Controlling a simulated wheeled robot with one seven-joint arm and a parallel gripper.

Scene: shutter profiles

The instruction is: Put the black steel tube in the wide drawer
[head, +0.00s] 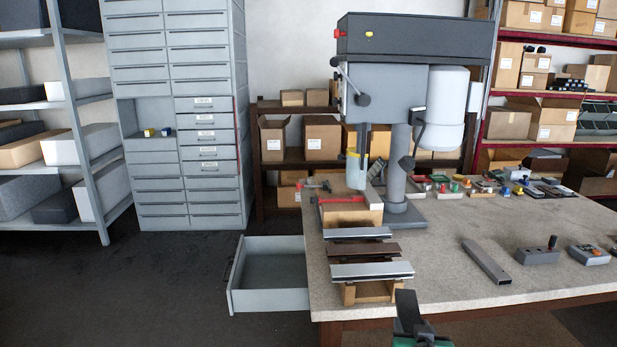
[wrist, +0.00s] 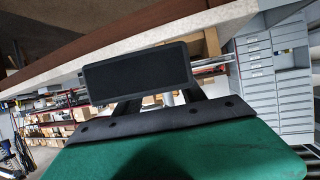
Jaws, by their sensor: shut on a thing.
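The wide drawer (head: 268,297) is pulled open at the left end of the workbench, below its top. Its grey inside looks empty. My gripper (head: 410,325), with a green body, is at the bottom of the head view, in front of the bench's near edge and to the right of the drawer. How far the tube extends is hidden.
The workbench (head: 440,290) carries shutter profiles (head: 372,271) on wooden blocks near the drawer, a drill press (head: 405,110), a grey bar (head: 486,261) and a grey control box (head: 537,252). A drawer cabinet (head: 205,120) stands behind. The floor left of the drawer is clear.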

